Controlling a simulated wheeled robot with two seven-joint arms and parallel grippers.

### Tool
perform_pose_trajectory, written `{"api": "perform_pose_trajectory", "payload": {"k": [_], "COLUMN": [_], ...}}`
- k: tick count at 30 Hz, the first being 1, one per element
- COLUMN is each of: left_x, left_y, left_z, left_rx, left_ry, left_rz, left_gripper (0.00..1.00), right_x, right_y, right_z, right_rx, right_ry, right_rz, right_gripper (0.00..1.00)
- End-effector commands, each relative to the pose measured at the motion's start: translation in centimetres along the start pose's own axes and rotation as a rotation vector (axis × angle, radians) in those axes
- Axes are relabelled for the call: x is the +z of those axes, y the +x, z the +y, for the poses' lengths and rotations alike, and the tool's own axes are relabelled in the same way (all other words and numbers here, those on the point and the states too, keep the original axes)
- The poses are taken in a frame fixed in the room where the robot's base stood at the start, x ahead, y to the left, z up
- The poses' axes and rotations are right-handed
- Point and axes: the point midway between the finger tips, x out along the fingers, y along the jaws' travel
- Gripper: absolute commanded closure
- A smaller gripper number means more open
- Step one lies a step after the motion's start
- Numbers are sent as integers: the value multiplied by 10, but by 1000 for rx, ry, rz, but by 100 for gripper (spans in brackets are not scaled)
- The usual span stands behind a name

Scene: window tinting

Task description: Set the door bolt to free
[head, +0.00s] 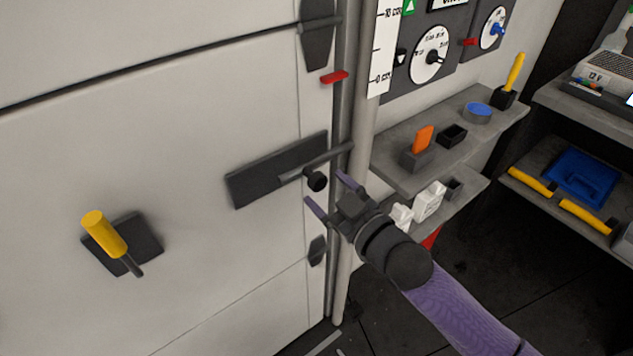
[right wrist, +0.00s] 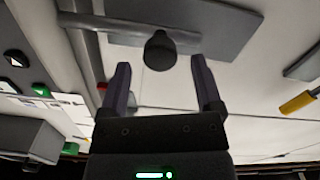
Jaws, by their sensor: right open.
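The door bolt is a grey rod (head: 327,160) on a dark plate (head: 262,177) fixed to the pale door. Its right end reaches the vertical post at the door's edge. A black round knob (head: 317,181) sticks out from the rod; in the right wrist view the knob (right wrist: 160,50) shows beyond and between my fingertips. My right gripper (head: 328,187) is open, its purple fingers pointing at the knob from the lower right. I see no contact with the knob. My left gripper is not in view.
A yellow door handle (head: 107,234) sits at lower left on a dark plate. A red tab (head: 334,77) juts from the post above. Shelves (head: 392,172) with an orange item (head: 423,139) and small holders stand right of the post, near my right arm.

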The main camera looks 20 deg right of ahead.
Motion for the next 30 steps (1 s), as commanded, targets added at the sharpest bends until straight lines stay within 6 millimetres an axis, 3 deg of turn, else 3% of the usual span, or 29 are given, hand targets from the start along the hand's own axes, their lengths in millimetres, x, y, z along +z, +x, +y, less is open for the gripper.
{"api": "perform_pose_trajectory", "payload": {"k": [6, 15, 27, 30], "left_x": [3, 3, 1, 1], "left_y": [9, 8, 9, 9], "left_z": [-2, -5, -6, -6], "left_rx": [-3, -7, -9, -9], "left_ry": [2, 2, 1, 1], "left_rz": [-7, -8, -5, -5], "left_gripper": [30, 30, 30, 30], "right_x": [1, 0, 1, 1], "right_y": [29, 33, 33, 33], "right_z": [0, 0, 0, 0], "right_rx": [0, 0, 0, 0], "right_ry": [-1, 0, 0, 0], "right_rz": [-1, -2, -3, -3], "right_gripper": [17, 17, 100, 100]}}
